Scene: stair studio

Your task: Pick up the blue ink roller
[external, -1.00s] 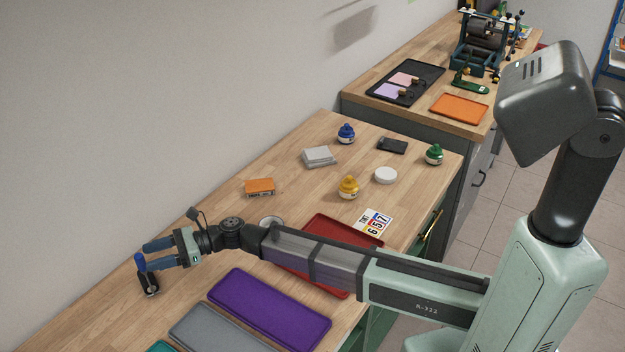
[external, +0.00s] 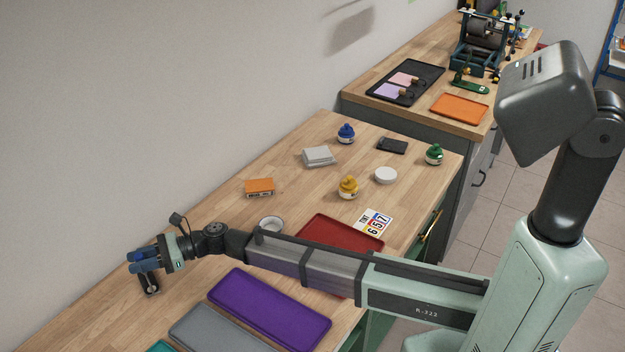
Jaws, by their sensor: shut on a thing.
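The ink roller is at the far left of the wooden bench in the external view. Its blue handle (external: 139,256) shows between the fingers of my gripper (external: 143,260), and its dark roller end (external: 150,284) shows below them. My gripper is shut on the handle. The fingers hide part of the handle. I cannot tell whether the roller end touches the bench.
A purple tray (external: 268,310), a grey tray (external: 215,335) and a red tray (external: 345,237) lie near my arm. A white round dish (external: 271,224) sits just behind it. An orange box (external: 260,187) and several ink bottles stand farther back. Bare bench lies around the roller.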

